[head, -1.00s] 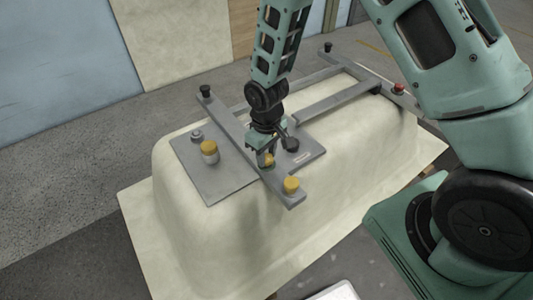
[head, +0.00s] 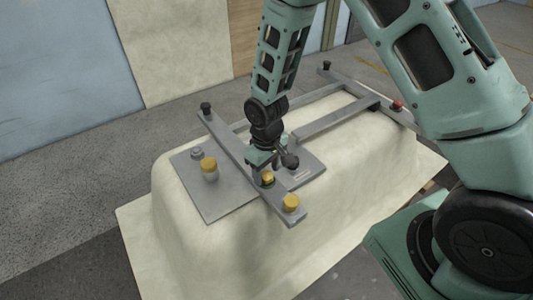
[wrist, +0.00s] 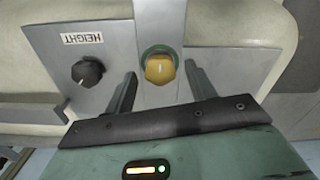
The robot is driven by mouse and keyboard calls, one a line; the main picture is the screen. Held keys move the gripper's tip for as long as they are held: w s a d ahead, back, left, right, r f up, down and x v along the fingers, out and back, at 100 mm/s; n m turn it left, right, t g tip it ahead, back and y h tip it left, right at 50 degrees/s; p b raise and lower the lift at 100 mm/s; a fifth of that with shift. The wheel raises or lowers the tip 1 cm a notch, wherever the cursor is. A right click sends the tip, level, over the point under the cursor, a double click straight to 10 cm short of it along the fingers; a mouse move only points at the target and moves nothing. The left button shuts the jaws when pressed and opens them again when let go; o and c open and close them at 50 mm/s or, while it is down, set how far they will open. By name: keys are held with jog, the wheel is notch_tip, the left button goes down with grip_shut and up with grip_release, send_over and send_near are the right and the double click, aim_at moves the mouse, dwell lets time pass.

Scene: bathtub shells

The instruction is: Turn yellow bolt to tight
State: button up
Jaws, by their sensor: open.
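A yellow bolt head (head: 267,178) sits on the grey crossbar (head: 236,146) of a fixture on the bathtub shell, right at my gripper (head: 264,163). My gripper (wrist: 161,84) is open, with one finger on each side of the bolt and visible gaps between. I cannot tell how deep the fingers reach. Another yellow cap (head: 291,203) is at the bar's near end, and one (head: 208,165) tops a pale cylinder on the plate.
A black knob (wrist: 88,71) and a HEIGHT label (wrist: 82,39) are beside the bolt. The grey plate (head: 225,198) lies on the cream tub shell (head: 190,245). A red button (head: 397,105) is at the frame's far right.

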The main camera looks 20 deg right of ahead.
aim_at(267, 174)
notch_tip(267, 174, up, 17)
jog(key=b, duration=0.1)
dwell(0.3)
dwell(0.4)
jog(key=s+a+r+n, duration=0.1)
jog(key=s+a+r, duration=0.1)
jog(key=s, duration=0.9)
jog(key=s+a+r+n, duration=0.2)
jog(key=s+a, duration=0.2)
jog(key=s, duration=0.7)
jog(key=shift+s+a+y, duration=0.15)
jog(key=shift+a+y, duration=0.05)
jog(key=shift+y, duration=0.1)
